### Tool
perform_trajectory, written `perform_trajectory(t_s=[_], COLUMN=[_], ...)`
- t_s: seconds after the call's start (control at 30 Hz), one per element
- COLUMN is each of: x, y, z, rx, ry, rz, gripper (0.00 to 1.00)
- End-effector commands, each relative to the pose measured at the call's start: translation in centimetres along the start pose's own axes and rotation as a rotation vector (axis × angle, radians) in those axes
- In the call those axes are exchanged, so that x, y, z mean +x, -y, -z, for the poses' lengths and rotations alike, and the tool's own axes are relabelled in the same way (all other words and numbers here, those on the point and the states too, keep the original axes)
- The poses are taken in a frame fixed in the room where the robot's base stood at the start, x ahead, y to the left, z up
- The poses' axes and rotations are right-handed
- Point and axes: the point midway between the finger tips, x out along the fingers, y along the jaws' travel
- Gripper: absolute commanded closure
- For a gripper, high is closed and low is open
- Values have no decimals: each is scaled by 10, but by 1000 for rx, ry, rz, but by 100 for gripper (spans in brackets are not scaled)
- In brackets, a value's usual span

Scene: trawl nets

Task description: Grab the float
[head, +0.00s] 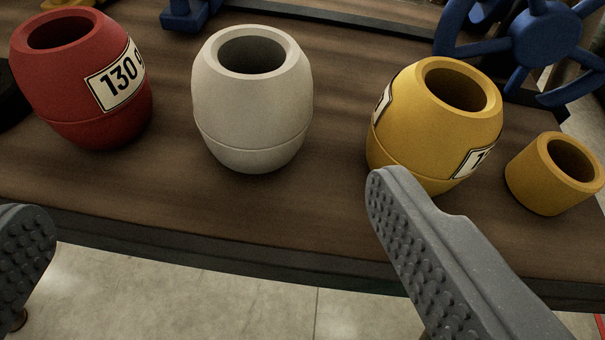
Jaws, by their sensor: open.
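Three barrel-shaped floats with holes in their tops stand upright on a brown wooden table. The red float (72,98) is at the left, with a label reading 130. The white float (252,112) is in the middle and shows no label. The yellow float (425,120) is at the right, with labels partly seen. The frames do not show which float is meant. My gripper (210,215) is open and empty, its two grey studded fingers spread wide at the table's front edge. The right finger covers a little of the yellow float's base; contact cannot be told.
A short yellow ring (530,180) stands on the table (290,215) at the far right. A blue handwheel (540,40) is at the back right, and a blue part (188,14) at the back. A black object is cut off at the left edge. Bare floor lies in front.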

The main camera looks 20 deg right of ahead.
Motion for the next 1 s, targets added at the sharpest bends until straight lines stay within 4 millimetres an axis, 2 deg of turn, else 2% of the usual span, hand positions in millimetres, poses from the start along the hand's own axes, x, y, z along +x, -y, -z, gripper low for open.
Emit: perform_trajectory(t_s=[0.17,0.6,0.87,1.0], x=[2,70,86,100], y=[-7,-9,-10,-13], z=[-10,-11,-9,-9], rx=[-35,-31,-32,-30], ry=[-15,-14,-15,-17], rz=[-35,-34,-34,-33], gripper=[10,10,10,10])
